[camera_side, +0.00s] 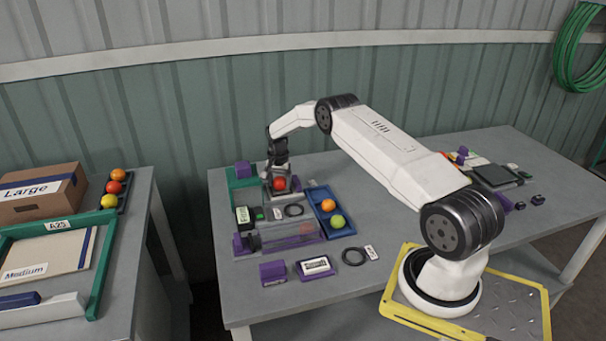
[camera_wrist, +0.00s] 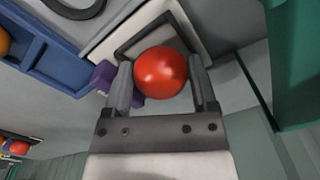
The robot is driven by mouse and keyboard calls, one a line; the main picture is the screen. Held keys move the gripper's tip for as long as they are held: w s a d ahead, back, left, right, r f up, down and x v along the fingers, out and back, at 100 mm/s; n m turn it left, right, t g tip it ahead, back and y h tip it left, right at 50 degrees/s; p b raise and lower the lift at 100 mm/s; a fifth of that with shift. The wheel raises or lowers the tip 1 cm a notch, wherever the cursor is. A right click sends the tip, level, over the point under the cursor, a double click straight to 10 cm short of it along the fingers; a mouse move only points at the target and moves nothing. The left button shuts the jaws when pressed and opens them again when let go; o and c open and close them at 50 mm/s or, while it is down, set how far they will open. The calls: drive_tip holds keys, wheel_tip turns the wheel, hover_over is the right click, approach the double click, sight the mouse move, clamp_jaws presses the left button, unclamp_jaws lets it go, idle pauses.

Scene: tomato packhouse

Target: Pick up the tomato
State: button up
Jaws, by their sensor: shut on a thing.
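A red tomato (camera_wrist: 160,72) sits between the two fingers of my gripper (camera_wrist: 162,88) in the wrist view, with a finger on each side of it. My gripper is shut on it. In the side view the tomato (camera_side: 280,183) shows just below my gripper (camera_side: 279,172), over a square grey-white tray with a dark inset (camera_wrist: 140,30). I cannot tell whether the tomato still touches the tray.
A blue tray (camera_side: 323,202) with an orange and a green tomato lies to the right. A clear tube (camera_side: 288,235), a black cable ring (camera_side: 353,256) and purple blocks (camera_side: 273,272) lie nearer the front. A green corner frame (camera_side: 237,178) stands left.

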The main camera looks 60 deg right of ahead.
sight(281, 180)
wheel_tip(281, 180, up, 3)
drive_tip(key=shift+f, duration=0.2)
drive_tip(key=shift+s+a+r, duration=0.15)
drive_tip(key=shift+s+r, duration=0.2)
drive_tip(key=shift+r, duration=0.15)
drive_tip(key=s+a+r, duration=0.6)
drive_tip(key=s+r, duration=0.3)
drive_tip(key=s, duration=0.2)
drive_tip(key=shift+s, duration=0.4)
drive_tip(key=shift+f, duration=0.2)
drive_tip(key=w+f, duration=0.1)
drive_tip(key=f, duration=0.2)
drive_tip(key=w+f, duration=0.1)
drive_tip(key=f, duration=0.1)
drive_tip(key=w+f, duration=0.2)
drive_tip(key=f, duration=0.1)
drive_tip(key=shift+w+d+f, duration=0.1)
drive_tip(key=shift+d+f, duration=0.2)
drive_tip(key=shift+d, duration=0.05)
